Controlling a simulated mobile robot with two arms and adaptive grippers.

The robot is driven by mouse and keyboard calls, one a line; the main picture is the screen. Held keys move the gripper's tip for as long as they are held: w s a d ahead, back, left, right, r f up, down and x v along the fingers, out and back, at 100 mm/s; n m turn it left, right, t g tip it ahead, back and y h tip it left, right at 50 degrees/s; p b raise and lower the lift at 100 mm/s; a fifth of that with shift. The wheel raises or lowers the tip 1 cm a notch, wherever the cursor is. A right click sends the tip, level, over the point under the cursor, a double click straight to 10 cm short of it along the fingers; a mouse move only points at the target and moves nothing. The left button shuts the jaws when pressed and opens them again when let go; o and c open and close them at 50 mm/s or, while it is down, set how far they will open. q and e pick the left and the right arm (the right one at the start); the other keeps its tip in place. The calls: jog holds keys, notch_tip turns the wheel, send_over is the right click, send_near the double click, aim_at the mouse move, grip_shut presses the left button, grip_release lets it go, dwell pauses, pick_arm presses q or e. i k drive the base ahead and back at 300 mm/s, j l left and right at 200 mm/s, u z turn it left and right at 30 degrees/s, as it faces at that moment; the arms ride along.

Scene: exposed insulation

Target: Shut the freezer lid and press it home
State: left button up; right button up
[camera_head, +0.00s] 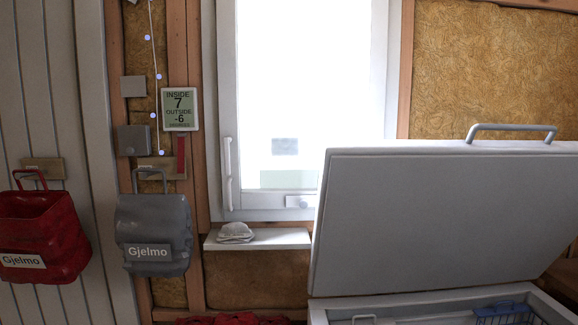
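The freezer lid (435,225) is a large pale grey panel on the right. It stands open, tilted up and back above the freezer, with a grey bar handle (512,128) along its top edge. The freezer body (425,302) shows only at the bottom right, its opening exposed. Inside it are a blue wire basket (502,309) and a pale wire handle at the left of the opening. Neither of my grippers is in view.
A window (291,100) is behind the lid, above a small shelf (262,239) holding a crumpled white item (236,232). A red bag (42,235) and a grey bag (154,235) hang at left. Red cloth (235,319) lies at the bottom edge. Insulation fills the wall.

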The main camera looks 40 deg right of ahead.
aim_at(391, 216)
jog(key=z, duration=2.35)
